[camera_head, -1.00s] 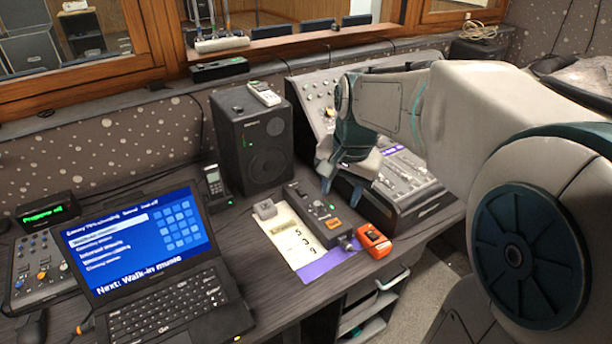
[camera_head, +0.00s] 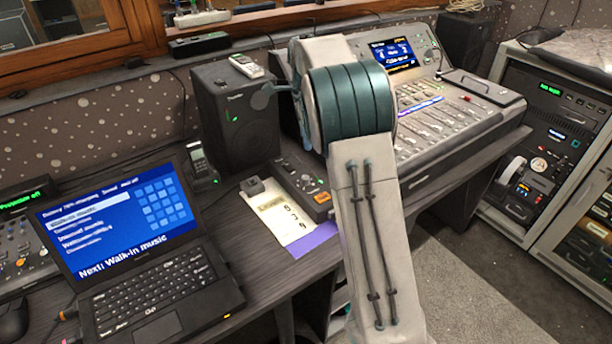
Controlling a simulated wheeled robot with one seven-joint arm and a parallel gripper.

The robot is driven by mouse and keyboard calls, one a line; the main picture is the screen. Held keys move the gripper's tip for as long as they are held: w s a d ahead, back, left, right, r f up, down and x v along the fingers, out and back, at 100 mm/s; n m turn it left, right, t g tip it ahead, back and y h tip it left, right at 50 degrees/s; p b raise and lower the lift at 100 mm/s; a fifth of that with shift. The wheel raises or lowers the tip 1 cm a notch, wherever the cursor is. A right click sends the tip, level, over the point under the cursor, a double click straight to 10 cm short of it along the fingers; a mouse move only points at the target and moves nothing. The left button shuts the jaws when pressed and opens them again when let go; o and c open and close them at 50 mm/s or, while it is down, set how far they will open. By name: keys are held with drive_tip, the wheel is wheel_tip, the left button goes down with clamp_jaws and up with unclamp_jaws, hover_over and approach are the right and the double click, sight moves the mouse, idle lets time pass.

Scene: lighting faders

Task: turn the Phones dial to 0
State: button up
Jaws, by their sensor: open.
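I cannot make out which control is the Phones dial; no such label is readable. A small black control box (camera_head: 298,186) with little knobs and an orange label lies on the desk, left of my forearm. The large mixing console (camera_head: 455,125), with faders, knobs and a lit screen, stands behind and to the right, partly hidden by my arm. My gripper (camera_head: 268,97) shows only in part, as a grey-teal piece beside my arm in front of the black speaker. It appears empty, and the rest is hidden behind my arm.
An open laptop (camera_head: 150,290) sits at the left front. The black speaker (camera_head: 235,118) has a handset on top. A paper sheet (camera_head: 283,220) with a purple edge lies by the control box. An equipment rack (camera_head: 550,135) stands at the right, with open floor before it.

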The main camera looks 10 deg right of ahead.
sight(305, 177)
wheel_tip(305, 177, down, 14)
drive_tip(key=shift+w+b, duration=0.15)
drive_tip(key=shift+b, duration=0.15)
idle(0.3)
clamp_jaws()
